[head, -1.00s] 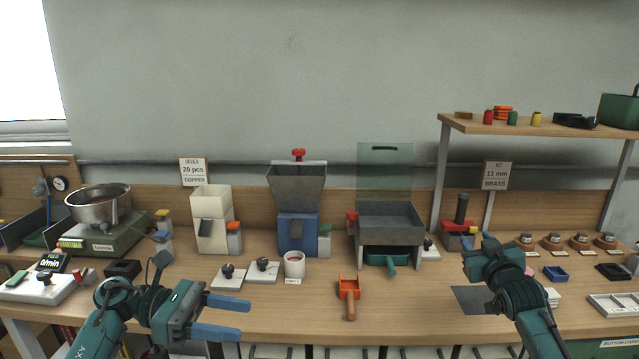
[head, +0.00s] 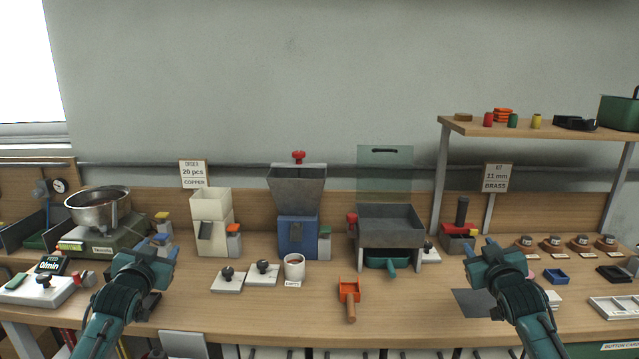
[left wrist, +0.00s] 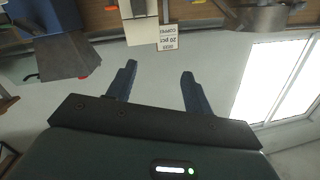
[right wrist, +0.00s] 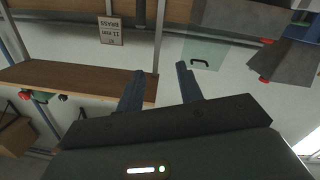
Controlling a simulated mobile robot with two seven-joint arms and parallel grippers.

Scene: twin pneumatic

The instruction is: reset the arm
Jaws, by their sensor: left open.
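My left gripper (head: 146,256) is raised over the left part of the bench, pointing away toward the wall. In the left wrist view its two blue fingers (left wrist: 158,85) are apart with nothing between them. My right gripper (head: 488,250) is raised over the right part of the bench in a similar pose. In the right wrist view its fingers (right wrist: 160,88) are spread and empty. Neither gripper touches anything that I can see.
The wooden bench (head: 420,310) holds a steel bowl feeder (head: 99,205), a cream hopper (head: 211,220), a blue-based hopper (head: 297,232), a grey tray stand (head: 390,223), a white cup (head: 294,267) and an orange scoop (head: 349,291). A raised shelf (head: 540,127) stands at right.

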